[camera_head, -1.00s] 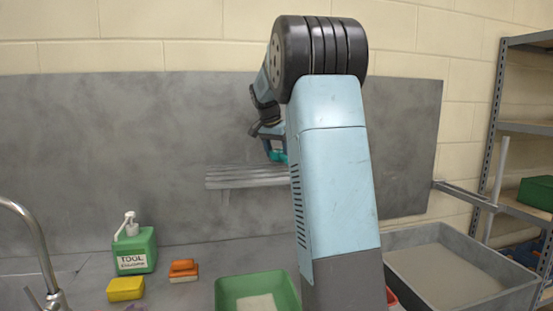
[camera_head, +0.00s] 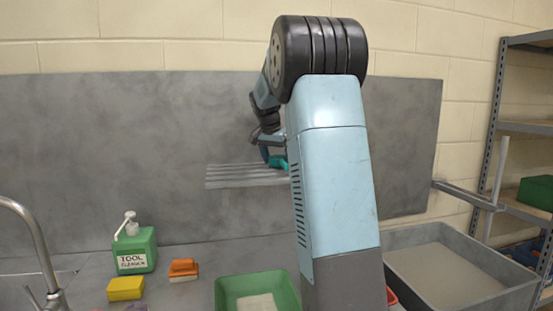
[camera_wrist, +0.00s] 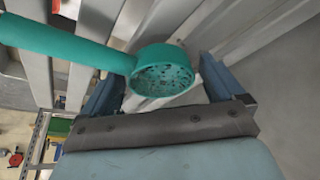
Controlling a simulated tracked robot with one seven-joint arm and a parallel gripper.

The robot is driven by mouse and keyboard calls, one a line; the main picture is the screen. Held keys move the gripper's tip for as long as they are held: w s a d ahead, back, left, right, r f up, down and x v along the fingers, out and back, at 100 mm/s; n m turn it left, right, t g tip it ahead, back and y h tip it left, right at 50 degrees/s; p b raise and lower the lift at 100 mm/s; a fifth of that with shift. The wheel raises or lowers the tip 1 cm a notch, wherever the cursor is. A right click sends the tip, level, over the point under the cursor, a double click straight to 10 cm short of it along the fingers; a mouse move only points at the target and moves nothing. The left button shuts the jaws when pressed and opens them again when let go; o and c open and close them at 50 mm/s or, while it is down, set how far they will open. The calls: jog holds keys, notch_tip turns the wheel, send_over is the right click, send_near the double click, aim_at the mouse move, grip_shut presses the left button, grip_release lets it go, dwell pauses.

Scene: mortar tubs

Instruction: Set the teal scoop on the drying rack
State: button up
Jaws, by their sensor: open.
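The teal scoop (camera_wrist: 165,76) has a round cup with dark specks inside and a long handle running to the upper left of the wrist view. It lies over the pale slats of the drying rack (camera_wrist: 225,45) and appears to rest on them. My gripper (camera_wrist: 160,80) is open, with one blue finger on each side of the cup. In the head view the scoop (camera_head: 278,161) shows as a small teal patch at the wall rack (camera_head: 235,176), partly hidden by my arm. My gripper (camera_head: 264,152) is just above the rack there.
A green tool cleaner bottle (camera_head: 135,248), a yellow sponge (camera_head: 125,289) and an orange brush (camera_head: 183,269) stand on the counter. A green tub (camera_head: 228,293) is below the rack. A grey tray (camera_head: 450,275) and shelving (camera_head: 525,130) are at right.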

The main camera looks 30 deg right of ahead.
jog(key=v, duration=1.2)
jog(key=s+a+n+t+y, duration=0.1)
jog(key=s+a+n, duration=0.2)
jog(key=s+a, duration=0.35)
jog(key=s+a+f+n+y, duration=0.1)
jog(key=s+a+f+n, duration=0.2)
jog(key=s, duration=0.6)
jog(key=s+a+f+n+t+y, duration=0.1)
jog(key=s+a+f+n, duration=0.2)
jog(key=s, duration=0.7)
jog(key=s+a+f+n+t, duration=0.1)
jog(key=s+a+f+n, duration=0.2)
jog(key=s+a+f, duration=0.4)
jog(key=s+f, duration=0.3)
jog(key=shift+y, duration=0.4)
jog(key=shift+s, duration=0.15)
jog(key=shift+c, duration=0.3)
